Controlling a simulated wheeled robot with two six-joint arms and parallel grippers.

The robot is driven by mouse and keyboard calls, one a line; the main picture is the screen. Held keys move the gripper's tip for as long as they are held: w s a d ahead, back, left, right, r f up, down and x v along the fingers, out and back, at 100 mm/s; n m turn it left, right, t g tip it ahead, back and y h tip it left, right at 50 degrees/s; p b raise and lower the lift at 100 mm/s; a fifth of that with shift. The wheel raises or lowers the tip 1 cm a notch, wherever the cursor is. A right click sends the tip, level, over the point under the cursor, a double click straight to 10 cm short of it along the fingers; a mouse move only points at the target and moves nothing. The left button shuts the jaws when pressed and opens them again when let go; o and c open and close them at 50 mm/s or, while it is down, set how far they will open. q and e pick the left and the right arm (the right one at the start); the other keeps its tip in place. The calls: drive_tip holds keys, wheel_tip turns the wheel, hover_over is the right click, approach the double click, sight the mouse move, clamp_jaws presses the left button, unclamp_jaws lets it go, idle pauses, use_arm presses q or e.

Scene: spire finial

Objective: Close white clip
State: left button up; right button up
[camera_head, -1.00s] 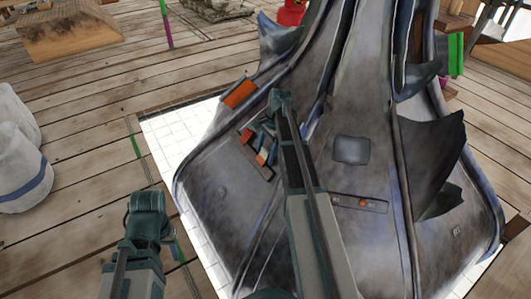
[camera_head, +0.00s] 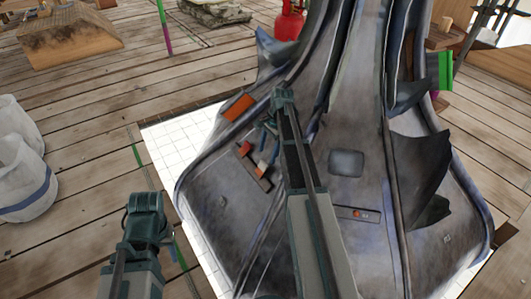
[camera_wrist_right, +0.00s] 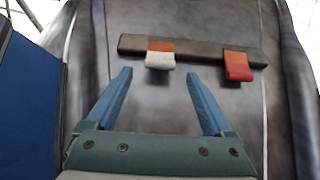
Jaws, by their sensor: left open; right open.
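The white clip (camera_wrist_right: 160,60) has a pale lever below an orange part and sits on a dark bar (camera_wrist_right: 190,45) on the grey spire shell. A red clip (camera_wrist_right: 238,68) with an orange part sits to its right on the same bar. I cannot tell whether the white lever is open or shut. In the head view the white clip (camera_head: 262,168) is small, left of my right arm. My right gripper (camera_wrist_right: 158,77) is open and empty, its blue fingertips just below and either side of the white clip, with no contact visible. My left gripper (camera_head: 150,225) is low at the left, away from the spire.
The tall spire shell (camera_head: 350,120) stands on a white tiled base (camera_head: 175,135). It carries an orange patch (camera_head: 238,107) and another dark bar (camera_head: 357,214) on its right face.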

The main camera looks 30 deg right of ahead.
drive_tip(key=p+v, duration=0.5)
drive_tip(key=v, duration=0.2)
drive_tip(key=shift+p, duration=0.35)
drive_tip(key=r+h+p, duration=0.1)
drive_tip(key=h+p, duration=0.1)
drive_tip(key=h, duration=0.1)
hover_over(262, 166)
drive_tip(key=shift+s, duration=0.15)
drive_tip(key=shift+f, duration=0.1)
wheel_tip(262, 166, down, 14)
drive_tip(key=b, duration=1.4)
drive_tip(key=shift+r, duration=0.2)
drive_tip(key=shift+r, duration=0.1)
drive_tip(key=shift+c, duration=0.2)
